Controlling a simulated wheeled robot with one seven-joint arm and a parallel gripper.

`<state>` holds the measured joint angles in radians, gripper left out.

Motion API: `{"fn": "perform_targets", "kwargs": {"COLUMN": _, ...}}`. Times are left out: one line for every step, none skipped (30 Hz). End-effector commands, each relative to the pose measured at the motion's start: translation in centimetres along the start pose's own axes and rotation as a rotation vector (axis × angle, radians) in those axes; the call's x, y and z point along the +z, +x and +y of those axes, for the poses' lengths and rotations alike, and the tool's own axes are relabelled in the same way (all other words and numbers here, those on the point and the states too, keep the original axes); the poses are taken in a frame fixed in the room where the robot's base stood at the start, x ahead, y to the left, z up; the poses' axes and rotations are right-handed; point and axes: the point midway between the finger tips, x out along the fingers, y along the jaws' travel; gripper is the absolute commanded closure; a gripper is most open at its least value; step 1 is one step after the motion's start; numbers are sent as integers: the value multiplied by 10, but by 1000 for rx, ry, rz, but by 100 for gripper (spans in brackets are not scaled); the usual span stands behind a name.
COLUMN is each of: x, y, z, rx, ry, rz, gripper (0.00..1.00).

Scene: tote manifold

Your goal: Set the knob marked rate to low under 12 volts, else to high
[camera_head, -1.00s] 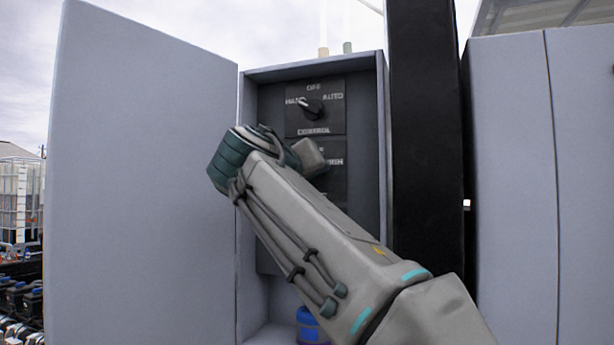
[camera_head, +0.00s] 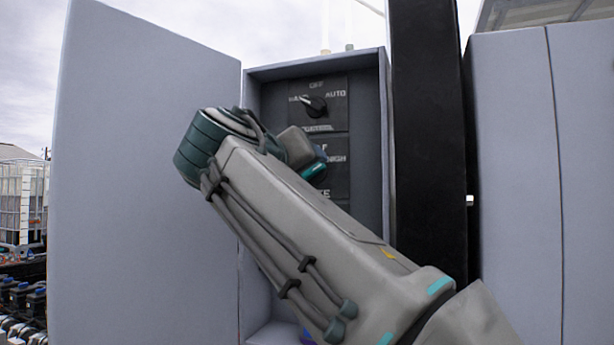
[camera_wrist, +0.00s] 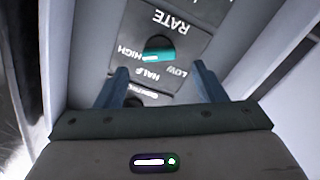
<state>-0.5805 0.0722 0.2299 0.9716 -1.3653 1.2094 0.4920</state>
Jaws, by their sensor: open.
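The knob marked rate (camera_wrist: 160,48) shows in the wrist view, upside down, with a teal handle on a dark plate. Its labels read RATE, HIGH, HALF and LOW. The handle's pale end appears turned toward HIGH. My gripper (camera_wrist: 162,84) is open, its two blue-grey fingers apart on either side below the knob in the picture and holding nothing. No voltage reading is visible.
The open grey cabinet (camera_head: 384,130) has its door (camera_head: 145,190) swung out to the left. Above the rate plate is a black control knob (camera_head: 315,106) marked OFF, HAND and AUTO, pointing toward HAND. A black post (camera_head: 428,130) stands close right of the cabinet.

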Motion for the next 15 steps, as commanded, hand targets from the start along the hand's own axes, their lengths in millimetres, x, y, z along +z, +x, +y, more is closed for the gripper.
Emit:
{"fn": "perform_targets", "kwargs": {"x": 1, "y": -14, "z": -2, "rx": -4, "ry": 1, "rz": 3, "gripper": 36}}
{"fn": "perform_targets", "kwargs": {"x": 1, "y": -21, "z": -2, "rx": -4, "ry": 1, "rz": 3, "gripper": 36}}
{"fn": "perform_targets", "kwargs": {"x": 1, "y": -30, "z": -2, "rx": -4, "ry": 1, "rz": 3, "gripper": 36}}
{"fn": "perform_targets", "kwargs": {"x": 1, "y": -36, "z": -1, "rx": -4, "ry": 1, "rz": 2, "gripper": 36}}
{"fn": "perform_targets", "kwargs": {"x": 1, "y": -43, "z": -2, "rx": -4, "ry": 0, "rz": 2, "gripper": 36}}
{"fn": "perform_targets", "kwargs": {"x": 0, "y": -50, "z": -2, "rx": -4, "ry": 0, "rz": 2, "gripper": 36}}
{"fn": "perform_targets", "kwargs": {"x": 1, "y": -55, "z": -2, "rx": -3, "ry": 0, "rz": 1, "gripper": 36}}
{"fn": "perform_targets", "kwargs": {"x": 1, "y": -60, "z": -2, "rx": -3, "ry": 0, "rz": 1, "gripper": 36}}
{"fn": "perform_targets", "kwargs": {"x": 0, "y": -66, "z": -2, "rx": -3, "ry": 0, "rz": 1, "gripper": 36}}
{"fn": "perform_targets", "kwargs": {"x": 0, "y": -70, "z": -2, "rx": -3, "ry": 0, "rz": 1, "gripper": 36}}
{"fn": "perform_targets", "kwargs": {"x": 0, "y": -73, "z": -2, "rx": -3, "ry": 0, "rz": 1, "gripper": 36}}
{"fn": "perform_targets", "kwargs": {"x": 0, "y": -76, "z": -1, "rx": -2, "ry": 1, "rz": 0, "gripper": 36}}
{"fn": "perform_targets", "kwargs": {"x": 0, "y": -78, "z": -1, "rx": -1, "ry": 1, "rz": -1, "gripper": 36}}
{"fn": "perform_targets", "kwargs": {"x": 0, "y": -80, "z": -1, "rx": -1, "ry": 1, "rz": -1, "gripper": 36}}
{"fn": "perform_targets", "kwargs": {"x": 0, "y": -82, "z": -1, "rx": -1, "ry": 1, "rz": -1, "gripper": 36}}
